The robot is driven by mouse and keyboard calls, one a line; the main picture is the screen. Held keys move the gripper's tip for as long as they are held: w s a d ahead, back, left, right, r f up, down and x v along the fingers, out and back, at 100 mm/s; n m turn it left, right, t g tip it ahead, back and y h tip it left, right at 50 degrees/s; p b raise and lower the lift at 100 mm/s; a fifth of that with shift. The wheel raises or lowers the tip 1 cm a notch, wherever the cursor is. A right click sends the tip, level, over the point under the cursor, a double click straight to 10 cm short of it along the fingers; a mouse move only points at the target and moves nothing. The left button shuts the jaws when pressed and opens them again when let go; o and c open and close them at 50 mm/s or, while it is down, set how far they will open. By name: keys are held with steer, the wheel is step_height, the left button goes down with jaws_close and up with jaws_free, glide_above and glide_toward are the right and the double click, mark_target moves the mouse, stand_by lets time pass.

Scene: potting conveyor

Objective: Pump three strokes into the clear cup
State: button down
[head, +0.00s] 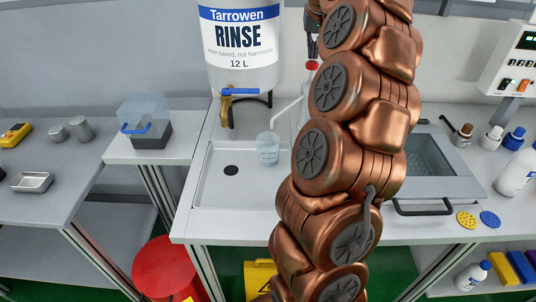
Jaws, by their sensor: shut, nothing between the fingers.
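The clear cup (268,148) stands upright in the shallow white sink tray, left of my arm. A thin white spout (288,108) slopes down to the left and its end is above the cup. A red pump top (312,65) shows beside my arm; the bottle under it is mostly hidden by the arm. My gripper (312,46) is at the top of the head view, pointing down just above the red top. It is shut and empty, and partly hidden by the arm. I cannot tell whether it touches the red top.
A large Tarrowen rinse tank (238,55) with a blue-handled tap hangs behind the tray (215,203). A clear-lidded box (146,118) stands left. An open metal basin (425,160), yellow and blue discs (478,219) and several bottles are right. A red drum (165,270) stands below.

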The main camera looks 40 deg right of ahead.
steer(key=shift+f+b, duration=0.4)
steer(key=shift+f, duration=0.25)
steer(key=shift+f+b, duration=0.55)
steer(key=shift+f, duration=0.2)
steer(key=shift+r+p, duration=1)
steer(key=shift+r, duration=0.75)
steer(key=shift+r, duration=0.1)
step_height(320, 180, up, 6)
steer(key=p, duration=0.4)
